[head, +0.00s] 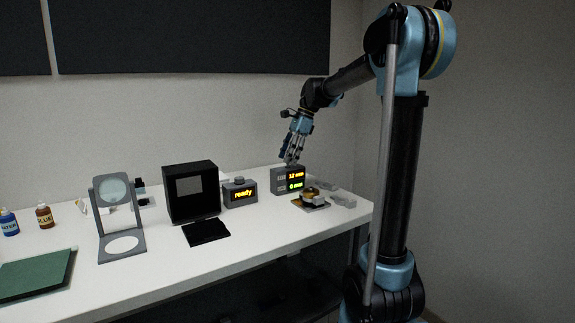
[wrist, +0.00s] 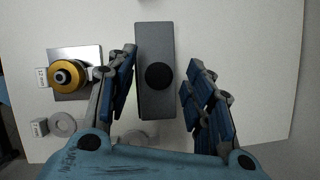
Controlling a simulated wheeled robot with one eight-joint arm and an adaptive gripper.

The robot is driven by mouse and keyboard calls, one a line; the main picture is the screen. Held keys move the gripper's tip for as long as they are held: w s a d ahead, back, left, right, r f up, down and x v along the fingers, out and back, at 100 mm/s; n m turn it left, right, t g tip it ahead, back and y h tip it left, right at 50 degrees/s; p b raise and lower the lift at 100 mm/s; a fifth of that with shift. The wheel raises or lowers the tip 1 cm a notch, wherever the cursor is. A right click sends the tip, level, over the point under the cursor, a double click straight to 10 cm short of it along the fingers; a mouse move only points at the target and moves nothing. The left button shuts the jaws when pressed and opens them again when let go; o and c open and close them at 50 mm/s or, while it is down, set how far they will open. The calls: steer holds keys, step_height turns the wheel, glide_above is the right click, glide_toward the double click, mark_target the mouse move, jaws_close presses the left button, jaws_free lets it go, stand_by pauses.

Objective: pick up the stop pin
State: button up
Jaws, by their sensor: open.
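My gripper (head: 291,160) hangs over the grey display box (head: 288,182) at the right of the bench. In the wrist view my gripper (wrist: 161,66) is open, its blue fingers apart on either side of the same box (wrist: 154,40). A round black piece (wrist: 159,76) sits on the box top, between the fingers and seemingly untouched. I cannot tell for certain whether it is the stop pin. A gold round mount (wrist: 67,75) with a dark centre stands on a silver plate (wrist: 91,55) left of the fingers; the mount also shows in the head view (head: 311,193).
Grey rings (wrist: 62,124) and small blocks (head: 343,198) lie close by. The "ready" box (head: 239,194) and black housing (head: 190,192) stand left of the display box. A magnifier stand (head: 117,217), bottles (head: 45,216) and green mat (head: 38,273) are farther left.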

steer(key=shift+c, duration=0.6)
steer(key=c, duration=0.9)
